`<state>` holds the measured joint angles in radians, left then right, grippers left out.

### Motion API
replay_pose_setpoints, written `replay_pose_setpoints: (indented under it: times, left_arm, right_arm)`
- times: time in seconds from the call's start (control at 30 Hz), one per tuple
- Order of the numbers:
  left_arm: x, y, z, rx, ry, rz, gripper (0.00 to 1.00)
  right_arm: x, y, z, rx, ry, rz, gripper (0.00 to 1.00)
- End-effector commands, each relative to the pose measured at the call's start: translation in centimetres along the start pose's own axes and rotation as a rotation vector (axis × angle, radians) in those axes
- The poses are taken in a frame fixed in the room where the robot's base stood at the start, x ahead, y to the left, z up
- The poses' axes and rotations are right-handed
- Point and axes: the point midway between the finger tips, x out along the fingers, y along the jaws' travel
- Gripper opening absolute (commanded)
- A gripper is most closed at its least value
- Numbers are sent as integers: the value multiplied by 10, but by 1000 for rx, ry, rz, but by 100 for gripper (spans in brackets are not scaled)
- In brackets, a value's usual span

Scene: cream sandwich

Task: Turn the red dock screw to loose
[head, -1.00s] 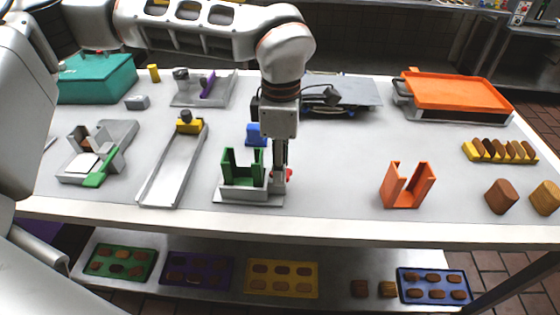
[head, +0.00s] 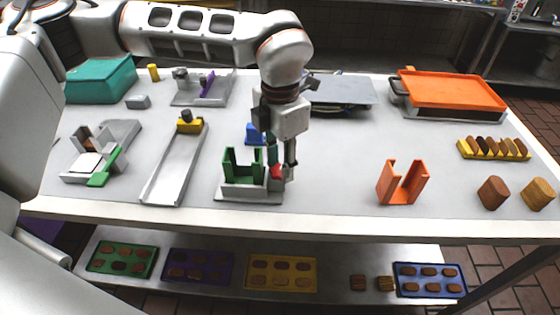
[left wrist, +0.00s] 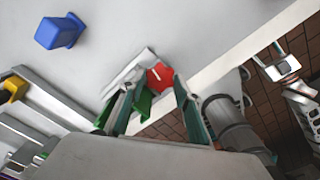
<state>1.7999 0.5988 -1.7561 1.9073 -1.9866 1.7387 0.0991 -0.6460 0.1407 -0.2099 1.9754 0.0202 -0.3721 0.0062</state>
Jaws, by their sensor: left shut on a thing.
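The red dock screw (head: 276,171) sits at the right end of the grey dock base (head: 240,193), beside the green upright holder (head: 229,167). In the left wrist view the screw (left wrist: 160,77) is a red knob with a pale line across its top. My left gripper (head: 281,170) points down over it, with its fingers (left wrist: 157,95) on either side of the screw and shut on it. The fingers partly hide the knob in the head view.
A blue block (head: 256,134) stands behind the dock. An orange upright holder (head: 402,184) stands to the right, and a long grey channel (head: 172,172) with a yellow piece lies to the left. The table between the dock and the orange holder is clear.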

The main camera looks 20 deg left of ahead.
Motion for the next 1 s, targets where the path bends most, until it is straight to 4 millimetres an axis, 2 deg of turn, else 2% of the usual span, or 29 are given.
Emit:
replay_pose_setpoints:
  times: [0.5, 0.53, 0.57, 1.0]
  left_arm:
    - [0, 0, 0, -18, 2, -1, 11]
    - [0, 0, 0, -18, 2, -1, 40]
    - [0, 0, 0, -17, 2, -1, 48]
    - [-5, 0, 0, -17, -1, 1, 49]
  right_arm:
    - [0, 1, -1, 0, 1, 1, 40]
    - [0, 0, -1, 0, 1, 1, 40]
    - [0, 1, -1, 0, 1, 1, 40]
    - [1, 2, -2, -3, 2, 3, 40]
